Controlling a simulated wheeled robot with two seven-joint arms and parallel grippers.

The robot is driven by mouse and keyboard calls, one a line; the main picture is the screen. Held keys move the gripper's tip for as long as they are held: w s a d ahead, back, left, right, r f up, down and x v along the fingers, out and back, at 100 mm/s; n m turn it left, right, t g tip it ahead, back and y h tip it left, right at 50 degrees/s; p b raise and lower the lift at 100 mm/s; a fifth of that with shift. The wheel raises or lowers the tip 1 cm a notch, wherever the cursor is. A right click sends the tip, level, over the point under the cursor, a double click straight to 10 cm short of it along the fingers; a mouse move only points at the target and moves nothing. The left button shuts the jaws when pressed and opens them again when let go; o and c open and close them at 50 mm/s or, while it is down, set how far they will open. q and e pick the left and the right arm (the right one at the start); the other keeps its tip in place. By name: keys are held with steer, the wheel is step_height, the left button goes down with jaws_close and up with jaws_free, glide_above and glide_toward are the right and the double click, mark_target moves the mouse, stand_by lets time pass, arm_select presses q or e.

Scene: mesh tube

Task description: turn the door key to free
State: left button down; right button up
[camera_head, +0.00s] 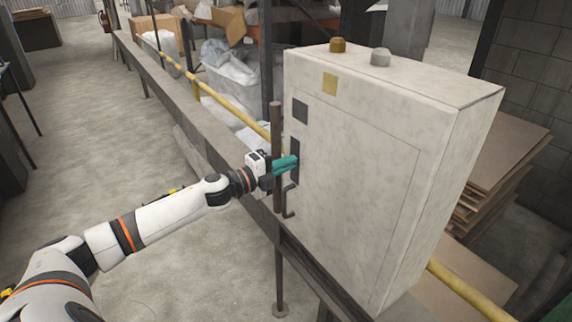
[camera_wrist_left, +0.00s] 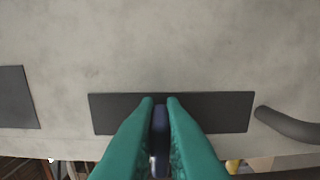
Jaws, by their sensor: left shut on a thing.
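A pale grey cabinet (camera_head: 365,140) stands on the right in the head view, with a dark rectangular plate (camera_head: 294,146) near the left edge of its front. My left gripper (camera_head: 295,160) has teal fingers and reaches this plate from the left. In the left wrist view the plate (camera_wrist_left: 220,112) lies across the middle. The left gripper (camera_wrist_left: 160,102) is shut on a dark blue door key (camera_wrist_left: 160,140), which stands between its fingers in front of the plate. The fingers hide part of the key and plate. My right gripper is in neither view.
A dark bent handle (camera_head: 289,200) sits below the plate, close to my gripper; it also shows in the left wrist view (camera_wrist_left: 287,124). A brown vertical post (camera_head: 277,150) and a yellow rail (camera_head: 235,110) are near my wrist. A second dark square (camera_head: 300,110) is above the plate.

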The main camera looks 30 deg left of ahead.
arm_select(q)
steer(key=c, duration=1.5)
jaws_free()
steer(key=shift+s+a+f, duration=0.2)
steer(key=shift+s+a, duration=0.05)
steer(key=shift+s, duration=0.25)
steer(key=shift+b+v, duration=0.9)
steer(key=shift+v, duration=4.55)
steer(key=shift+r, duration=0.1)
